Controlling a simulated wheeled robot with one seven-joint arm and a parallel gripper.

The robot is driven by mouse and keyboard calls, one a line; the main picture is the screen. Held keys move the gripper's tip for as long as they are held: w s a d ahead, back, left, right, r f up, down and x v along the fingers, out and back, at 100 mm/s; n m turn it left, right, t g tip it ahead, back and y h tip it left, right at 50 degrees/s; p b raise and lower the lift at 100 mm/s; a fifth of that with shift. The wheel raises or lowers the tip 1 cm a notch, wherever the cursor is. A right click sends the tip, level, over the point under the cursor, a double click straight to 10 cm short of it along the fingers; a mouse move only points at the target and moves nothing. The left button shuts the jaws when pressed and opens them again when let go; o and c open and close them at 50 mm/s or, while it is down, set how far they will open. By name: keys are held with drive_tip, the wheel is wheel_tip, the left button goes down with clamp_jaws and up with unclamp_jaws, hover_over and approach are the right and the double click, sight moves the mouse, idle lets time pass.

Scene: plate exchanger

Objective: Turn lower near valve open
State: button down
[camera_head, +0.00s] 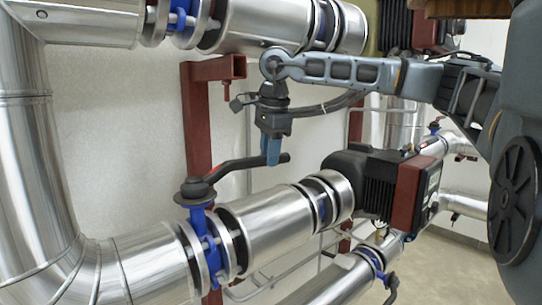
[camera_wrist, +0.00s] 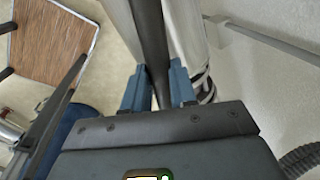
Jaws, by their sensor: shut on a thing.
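The lower near valve has a blue body (camera_head: 204,238) on the lower silver pipe. Its black lever handle (camera_head: 232,168) rises from a dark round cap and points right, roughly along the pipe. My gripper (camera_head: 272,160) comes down from above and is shut on the lever near its free end; the lever tip sticks out just past the fingers. In the wrist view the lever (camera_wrist: 151,45) runs between the two blue fingers (camera_wrist: 158,90). The fingers hide part of the lever.
A red-and-black pump (camera_head: 385,183) sits on the lower pipe to the right. A dark red post (camera_head: 197,120) stands behind the valve. An upper silver pipe (camera_head: 265,25) with another blue valve (camera_head: 182,14) runs above my arm. A pale wall is behind.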

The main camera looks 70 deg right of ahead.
drive_tip(key=c, duration=0.9)
unclamp_jaws()
